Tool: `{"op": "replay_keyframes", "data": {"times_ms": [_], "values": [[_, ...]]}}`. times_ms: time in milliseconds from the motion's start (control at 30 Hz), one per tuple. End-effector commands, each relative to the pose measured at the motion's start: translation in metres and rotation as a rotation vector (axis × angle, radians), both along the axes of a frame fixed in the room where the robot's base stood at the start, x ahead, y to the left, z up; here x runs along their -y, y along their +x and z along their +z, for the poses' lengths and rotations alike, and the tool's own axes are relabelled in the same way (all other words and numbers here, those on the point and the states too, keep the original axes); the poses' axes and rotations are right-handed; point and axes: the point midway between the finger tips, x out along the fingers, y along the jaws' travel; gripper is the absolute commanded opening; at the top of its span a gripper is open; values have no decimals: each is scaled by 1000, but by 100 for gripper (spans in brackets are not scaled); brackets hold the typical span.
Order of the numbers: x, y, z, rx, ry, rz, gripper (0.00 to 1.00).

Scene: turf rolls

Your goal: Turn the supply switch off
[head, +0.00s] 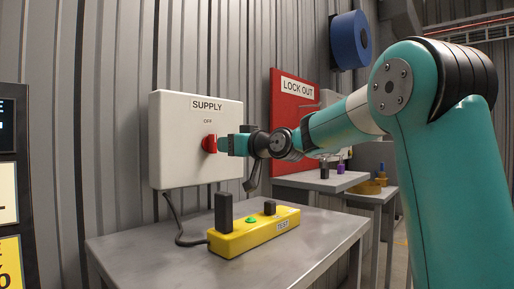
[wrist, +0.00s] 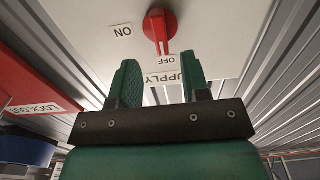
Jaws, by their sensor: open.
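The supply switch is a red rotary knob (head: 210,143) on the front of a white box (head: 172,122) labelled SUPPLY. In the wrist view, which is upside down, the red knob (wrist: 158,22) stands beyond my fingertips. Its white pointer line faces the OFF label (wrist: 170,60); the ON label (wrist: 122,31) is off to the side. My gripper (head: 224,146) is close in front of the knob in the head view. In the wrist view my gripper (wrist: 159,64) has its two green fingers apart with nothing between them. The knob is not between the fingers.
A grey table (head: 268,260) below the box carries a yellow tester (head: 253,234) with a green button and black parts. A black cable hangs from the box. A red LOCK OUT board (head: 290,105) and a blue reel (head: 349,40) are to the right.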

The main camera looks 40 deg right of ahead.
Motion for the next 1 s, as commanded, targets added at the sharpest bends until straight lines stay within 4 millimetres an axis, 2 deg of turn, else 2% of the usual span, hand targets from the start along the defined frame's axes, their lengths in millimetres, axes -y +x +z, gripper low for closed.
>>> {"op": "replay_keyframes", "data": {"times_ms": [33,200,400,600,1000], "values": [[5,-14,0,1,-1,-6,43],[13,-56,0,1,-2,-7,43],[19,-90,-1,-1,-1,-5,43],[21,-103,-1,-1,0,-2,43],[20,-103,0,-1,-1,0,43]]}}
